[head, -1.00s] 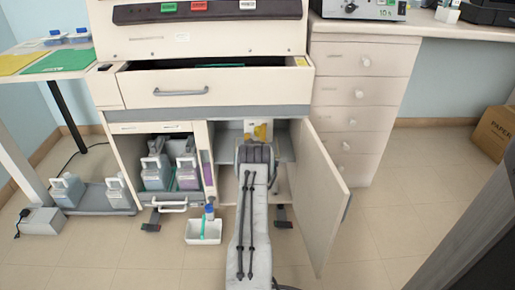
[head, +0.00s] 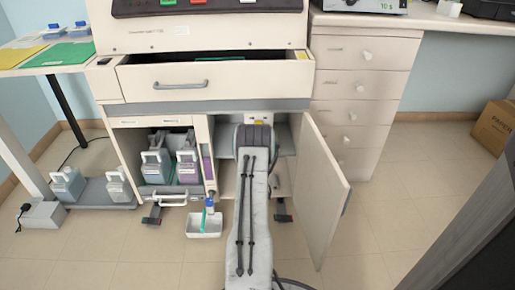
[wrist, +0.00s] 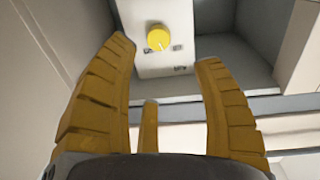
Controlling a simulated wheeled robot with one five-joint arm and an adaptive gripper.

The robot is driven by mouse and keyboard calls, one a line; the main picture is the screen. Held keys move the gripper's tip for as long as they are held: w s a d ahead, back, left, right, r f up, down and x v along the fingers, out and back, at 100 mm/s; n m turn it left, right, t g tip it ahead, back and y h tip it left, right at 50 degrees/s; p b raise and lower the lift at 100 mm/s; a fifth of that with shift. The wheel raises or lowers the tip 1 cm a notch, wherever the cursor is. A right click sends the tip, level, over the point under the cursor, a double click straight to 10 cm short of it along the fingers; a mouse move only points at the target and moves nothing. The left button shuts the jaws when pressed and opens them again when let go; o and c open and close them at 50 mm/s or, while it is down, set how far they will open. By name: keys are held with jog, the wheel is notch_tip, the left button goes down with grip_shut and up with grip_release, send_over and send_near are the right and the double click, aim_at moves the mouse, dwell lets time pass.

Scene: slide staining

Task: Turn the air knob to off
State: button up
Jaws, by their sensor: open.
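The yellow air knob (wrist: 158,38) sits on a pale panel (wrist: 164,14) inside the open cabinet, with small dark labels around it that are too small to read. A pale mark shows on the knob's lower right. My gripper (wrist: 170,66) is open and empty in the wrist view. Its yellow fingers are spread to either side below the knob, apart from it. In the head view my arm reaches into the right cabinet compartment and hides the gripper and the knob. Only a bit of yellow shows above the arm's end.
The cabinet door (head: 321,190) stands open to the right of my arm. A pulled-out drawer (head: 215,84) overhangs the compartment. Bottles (head: 187,168) fill the left compartment. A white tray (head: 204,226) with a blue-capped bottle lies on the floor left of my arm.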

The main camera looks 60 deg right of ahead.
jog(key=shift+s+a, duration=0.15)
jog(key=shift+a, duration=0.1)
